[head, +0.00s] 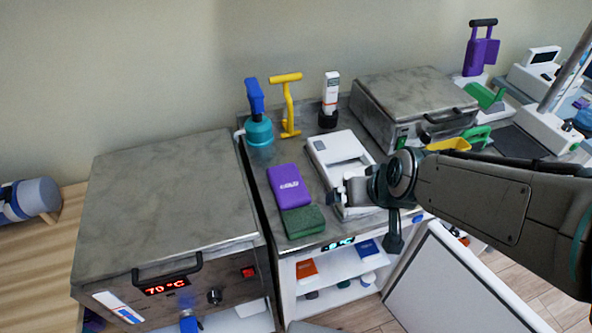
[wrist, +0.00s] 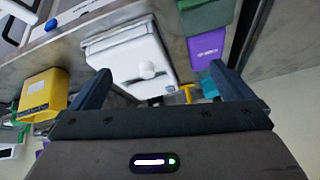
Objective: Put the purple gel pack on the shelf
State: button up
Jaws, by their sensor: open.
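The purple gel pack (head: 289,186) lies flat on the grey worktop, label up, just behind a dark green pack (head: 303,221). It also shows in the wrist view (wrist: 206,48), near the right finger. The shelf (head: 345,263) is white, inside an open cabinet below this worktop, and holds an orange pack (head: 306,269) and a blue pack (head: 369,249). My gripper (head: 366,218) is to the right of the purple pack, by the front of the white device. In the wrist view my gripper (wrist: 158,75) is open, with nothing between its fingers.
The white device (head: 338,148) stands right of the purple pack. The open cabinet door (head: 455,285) juts out below my arm. Blue, yellow and white handled tools stand behind (head: 290,105). A large heater unit (head: 165,200) is at left, a metal box (head: 415,95) at right.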

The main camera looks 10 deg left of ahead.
jog(key=w+a+f+n+t, duration=0.1)
jog(key=a, duration=0.3)
jog(key=a+f+y, duration=0.1)
jog(key=a+f, duration=0.1)
jog(key=a, duration=0.2)
jog(key=w+a+f+n+t+y+b, duration=0.1)
jog(key=a+f, duration=0.1)
jog(key=a, duration=0.2)
jog(key=shift+w+a+n+t, duration=0.15)
jog(key=shift+w+n+t, duration=0.15)
jog(key=b, duration=0.5)
send_near(289, 184)
jog(key=x, duration=0.3)
jog(key=shift+s+f, duration=0.1)
jog(key=shift+f, duration=0.3)
jog(key=shift+w+r+x, duration=0.1)
jog(key=shift+r+x, duration=0.05)
jog(key=shift+x, duration=1.35)
jog(key=shift+w+r+x, duration=0.15)
jog(key=shift+x, duration=1.4)
jog(key=shift+a, duration=0.1)
jog(key=c, duration=1.1)
jog(key=shift+c, duration=0.8)
jog(key=shift+r, duration=0.15)
